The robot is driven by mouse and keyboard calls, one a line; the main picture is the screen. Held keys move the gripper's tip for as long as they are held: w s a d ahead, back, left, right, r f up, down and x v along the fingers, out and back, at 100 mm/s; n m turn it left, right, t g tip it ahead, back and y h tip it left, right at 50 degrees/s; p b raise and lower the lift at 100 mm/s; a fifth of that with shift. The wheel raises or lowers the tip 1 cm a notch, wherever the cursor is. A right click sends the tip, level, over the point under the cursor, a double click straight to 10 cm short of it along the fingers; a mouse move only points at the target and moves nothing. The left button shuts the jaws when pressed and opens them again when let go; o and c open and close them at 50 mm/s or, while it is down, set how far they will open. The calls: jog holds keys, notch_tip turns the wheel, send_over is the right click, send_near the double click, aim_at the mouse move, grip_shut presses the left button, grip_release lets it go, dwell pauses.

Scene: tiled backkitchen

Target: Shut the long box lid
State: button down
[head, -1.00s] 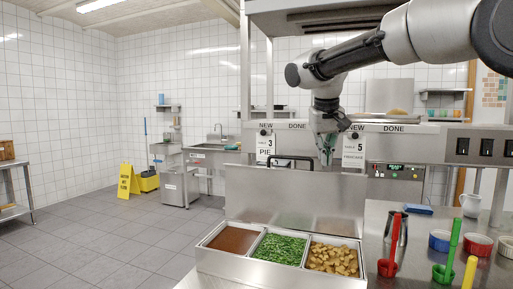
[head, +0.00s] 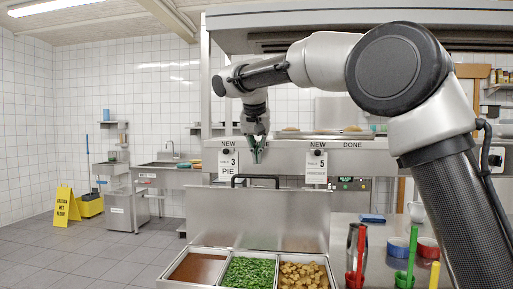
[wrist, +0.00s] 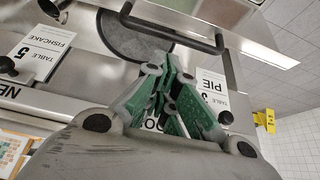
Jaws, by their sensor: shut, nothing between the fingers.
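The long steel box (head: 323,258) stands on the counter at the bottom of the head view, with its lid (head: 257,222) open and upright along the back. A black handle (head: 255,178) is on the lid's top edge; it also shows in the wrist view (wrist: 172,33). The box holds brown sauce (head: 193,267), green beans (head: 249,272) and golden chunks (head: 302,276). My gripper (head: 257,160) is shut and empty, pointing down just above the handle in the picture. Its green fingers fill the middle of the wrist view (wrist: 180,75). I cannot tell whether they touch the handle.
Order tickets (head: 317,168) hang from the rail behind the lid. A yellow floor sign (head: 66,207) stands far left.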

jog(key=x, duration=0.5)
jog(key=shift+f, duration=0.1)
jog(key=shift+d, duration=0.1)
